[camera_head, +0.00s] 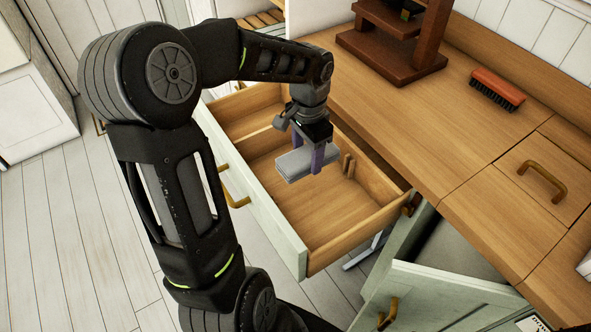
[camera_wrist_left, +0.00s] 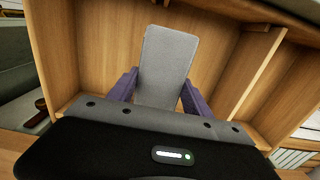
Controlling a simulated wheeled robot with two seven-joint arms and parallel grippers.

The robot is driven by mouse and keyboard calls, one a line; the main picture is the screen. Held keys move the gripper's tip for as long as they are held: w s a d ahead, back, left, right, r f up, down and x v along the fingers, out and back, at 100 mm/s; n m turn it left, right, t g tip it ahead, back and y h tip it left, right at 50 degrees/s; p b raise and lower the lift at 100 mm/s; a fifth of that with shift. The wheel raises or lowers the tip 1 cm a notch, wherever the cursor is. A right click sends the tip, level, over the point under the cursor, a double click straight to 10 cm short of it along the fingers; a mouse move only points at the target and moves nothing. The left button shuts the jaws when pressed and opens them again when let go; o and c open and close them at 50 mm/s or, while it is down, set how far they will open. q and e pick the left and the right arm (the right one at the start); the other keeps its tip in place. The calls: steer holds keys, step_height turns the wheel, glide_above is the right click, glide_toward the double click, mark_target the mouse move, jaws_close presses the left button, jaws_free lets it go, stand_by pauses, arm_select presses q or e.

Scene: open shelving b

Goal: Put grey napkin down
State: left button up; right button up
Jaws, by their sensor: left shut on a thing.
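The grey napkin (camera_head: 296,164) is a flat folded block, held between the purple fingers of my left gripper (camera_head: 313,158) over the open drawer (camera_head: 318,218). In the left wrist view the napkin (camera_wrist_left: 167,65) sticks out beyond the fingers of the left gripper (camera_wrist_left: 163,90), which are shut on it. The wooden drawer floor lies behind it in that view. The napkin appears to be above the drawer floor; the exact gap is hard to judge. My right gripper is not in view.
The drawer has a wooden divider (camera_head: 262,145) and a pale front with a brass handle (camera_head: 233,187). A wooden counter (camera_head: 440,115) holds a red-backed brush (camera_head: 497,89) and a dark wooden stand (camera_head: 391,60). A pale cabinet door (camera_head: 440,300) stands open below.

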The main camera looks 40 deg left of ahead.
arm_select(q)
steer(key=shift+s+r, duration=0.1)
glide_above(306, 188)
steer(key=shift+f, duration=3.15)
steer(key=shift+f, duration=1.9)
steer(key=shift+s, duration=0.1)
steer(key=o, duration=1.4)
steer(key=shift+f, duration=0.1)
steer(key=shift+o, duration=0.2)
step_height(306, 188, up, 12)
steer(key=shift+r, duration=0.15)
